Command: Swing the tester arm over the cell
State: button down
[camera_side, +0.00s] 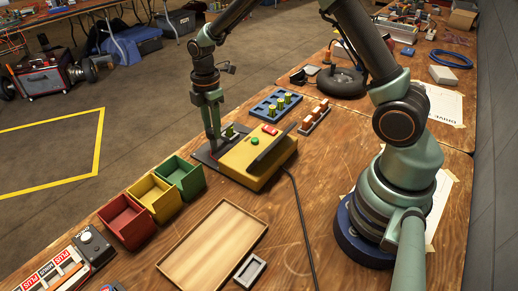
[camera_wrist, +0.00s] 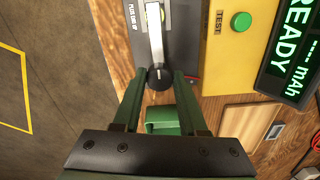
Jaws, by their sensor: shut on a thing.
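The yellow tester (camera_side: 258,158) stands on the wooden table, with a dark plate (camera_side: 204,153) on its left side. A green button (camera_wrist: 241,22) and a lit READY display (camera_wrist: 292,50) show in the wrist view. The tester arm (camera_wrist: 155,35) is a pale bar with a black round knob (camera_wrist: 159,78) at its near end. My gripper (camera_wrist: 159,82) has its fingers on either side of this knob and is shut on it. In the side view my gripper (camera_side: 216,136) points down over the dark plate.
Red (camera_side: 127,220), yellow (camera_side: 156,198) and green (camera_side: 182,176) bins stand at the left table edge. A wooden tray (camera_side: 213,245) lies in front. A blue rack (camera_side: 262,110) with several green cells stands behind the tester. A black cable (camera_side: 302,215) crosses the table.

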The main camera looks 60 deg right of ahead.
aim_at(212, 130)
jog(key=shift+w, duration=0.1)
jog(key=shift+c, duration=2.2)
grip_release()
notch_tip(212, 130, up, 12)
jog(key=shift+r, duration=0.15)
jog(key=s+r+m+t, duration=0.2)
jog(key=s+r+m, duration=0.1)
jog(key=s+m, duration=0.5)
jog(key=s+r+m+t, duration=0.3)
jog(key=s+m, duration=0.5)
jog(key=s, duration=0.1)
jog(key=shift+s+t, duration=0.3)
